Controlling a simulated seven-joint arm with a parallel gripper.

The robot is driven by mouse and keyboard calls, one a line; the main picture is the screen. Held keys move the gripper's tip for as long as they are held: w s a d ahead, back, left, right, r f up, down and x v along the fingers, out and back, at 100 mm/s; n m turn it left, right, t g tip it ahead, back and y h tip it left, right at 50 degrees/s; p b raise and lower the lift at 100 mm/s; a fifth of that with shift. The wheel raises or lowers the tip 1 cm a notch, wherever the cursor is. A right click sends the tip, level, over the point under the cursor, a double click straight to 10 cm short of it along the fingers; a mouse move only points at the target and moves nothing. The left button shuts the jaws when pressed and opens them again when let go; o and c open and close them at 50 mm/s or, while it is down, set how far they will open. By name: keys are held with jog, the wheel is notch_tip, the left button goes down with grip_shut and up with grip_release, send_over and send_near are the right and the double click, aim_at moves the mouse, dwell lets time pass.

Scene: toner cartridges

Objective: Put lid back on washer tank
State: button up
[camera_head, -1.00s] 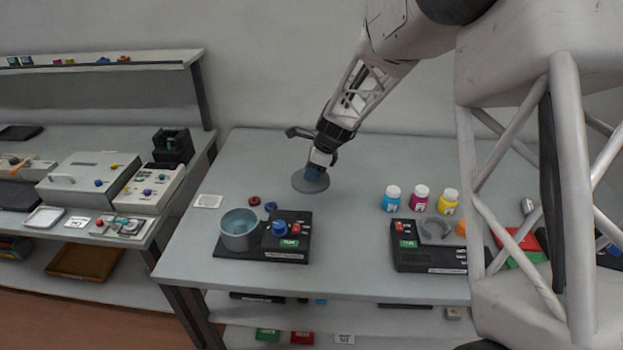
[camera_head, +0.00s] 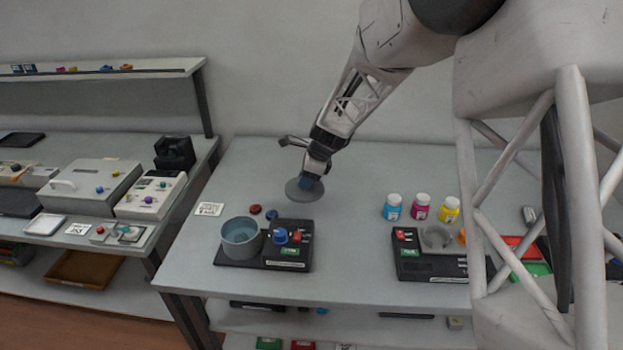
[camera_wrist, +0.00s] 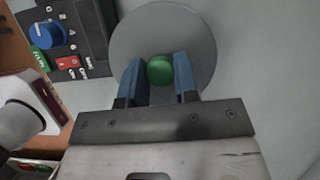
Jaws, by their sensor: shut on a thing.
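The washer tank (camera_head: 241,238) is an open grey-blue round pot at the left end of a black base on the table. Its inside shows and no lid is on it. The lid (camera_head: 303,190) is a flat grey disc, held in the air behind and to the right of the tank. In the wrist view the lid (camera_wrist: 190,38) has a green round knob (camera_wrist: 160,70) between the two blue fingers. My gripper (camera_wrist: 160,75) is shut on that knob. In the head view my gripper (camera_head: 312,178) hides the knob.
The washer base carries a blue dial (camera_head: 280,236), also seen in the wrist view (camera_wrist: 46,35). Bottles (camera_head: 421,207) and a second black device (camera_head: 410,262) stand to the right. The table's back is clear.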

jog(key=s+a+r+n+g, duration=0.1)
jog(key=s+a+r+n, duration=0.3)
jog(key=s+a, duration=1)
jog(key=shift+s+a+r+g, duration=0.2)
jog(key=shift+s+a+g, duration=0.15)
jog(key=shift+a, duration=0.8)
jog(key=shift+f, duration=0.25)
jog(key=shift+f, duration=2.95)
jog(key=shift+f, duration=0.2)
jog(key=o, duration=1.5)
jog(key=shift+r, duration=0.2)
